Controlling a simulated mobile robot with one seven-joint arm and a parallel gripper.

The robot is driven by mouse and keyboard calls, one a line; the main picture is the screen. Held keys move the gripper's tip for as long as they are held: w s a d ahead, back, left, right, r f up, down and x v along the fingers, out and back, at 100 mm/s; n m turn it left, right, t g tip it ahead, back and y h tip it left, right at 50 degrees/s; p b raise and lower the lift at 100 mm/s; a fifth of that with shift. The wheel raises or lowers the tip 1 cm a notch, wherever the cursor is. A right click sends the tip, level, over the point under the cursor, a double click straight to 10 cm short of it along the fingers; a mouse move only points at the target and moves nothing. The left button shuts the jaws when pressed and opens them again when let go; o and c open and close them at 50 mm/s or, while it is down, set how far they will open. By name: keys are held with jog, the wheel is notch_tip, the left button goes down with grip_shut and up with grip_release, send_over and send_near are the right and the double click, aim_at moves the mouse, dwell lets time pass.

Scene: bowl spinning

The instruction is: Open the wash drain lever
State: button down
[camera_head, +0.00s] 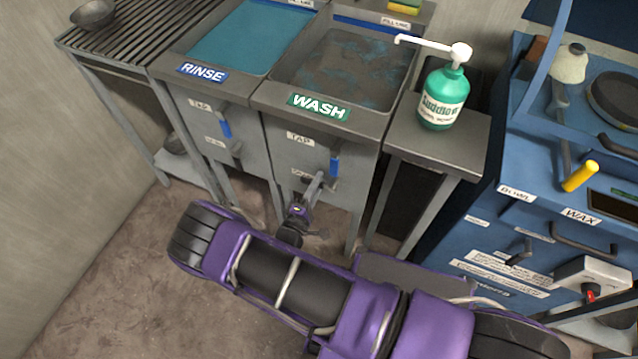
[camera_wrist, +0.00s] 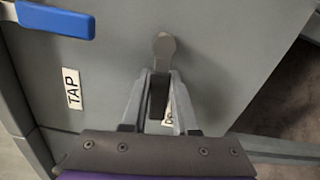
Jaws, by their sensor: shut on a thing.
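The wash basin (camera_head: 345,60) carries a green WASH sign (camera_head: 318,106) on its front edge. The drain lever stands on the basin's front panel below the blue tap handle (camera_head: 334,166). In the wrist view the grey metal lever (camera_wrist: 164,50) shows its round end, and its dark grip runs between my fingers. My gripper (camera_head: 314,186) is shut on the lever; it also shows in the wrist view (camera_wrist: 160,88). My fingers partly cover the drain label. The blue tap handle shows in the wrist view too (camera_wrist: 55,20), beside the TAP label (camera_wrist: 72,88).
The rinse basin (camera_head: 240,35) is left of the wash basin, with its own blue handle (camera_head: 225,124). A green soap bottle (camera_head: 442,98) stands on the side shelf (camera_head: 440,150). A blue machine (camera_head: 490,225) stands to the right. Bare floor (camera_head: 110,270) lies at lower left.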

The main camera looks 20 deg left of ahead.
jog(key=shift+r+m, duration=0.35)
jog(key=shift+m, duration=0.55)
jog(key=shift+a+p, duration=0.1)
jog(key=shift+p, duration=0.2)
jog(key=c, duration=0.7)
grip_release()
jog(key=shift+s, duration=0.15)
jog(key=s, duration=0.5)
jog(key=s+a, duration=0.1)
jog(key=s, duration=1.1)
jog(key=shift+s+a, duration=0.1)
jog(key=shift+a, duration=0.05)
